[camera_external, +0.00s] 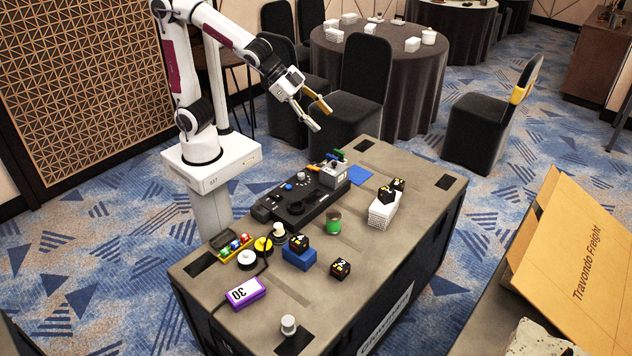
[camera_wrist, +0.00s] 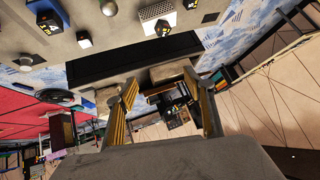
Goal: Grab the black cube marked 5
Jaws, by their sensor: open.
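Several black cubes with orange and white marks are on the case top. One black cube (camera_external: 300,242) sits on a blue block (camera_external: 298,258). Another black cube (camera_external: 340,267) lies on the bare case top nearby. The marks are too small for me to tell which cube is the 5. My gripper (camera_external: 317,115) is open and empty, high above the case's far left side and apart from the cubes. My fingers (camera_wrist: 159,86) are spread in the wrist view.
A cardboard box (camera_external: 575,260) stands at right. Chairs and a round table are behind.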

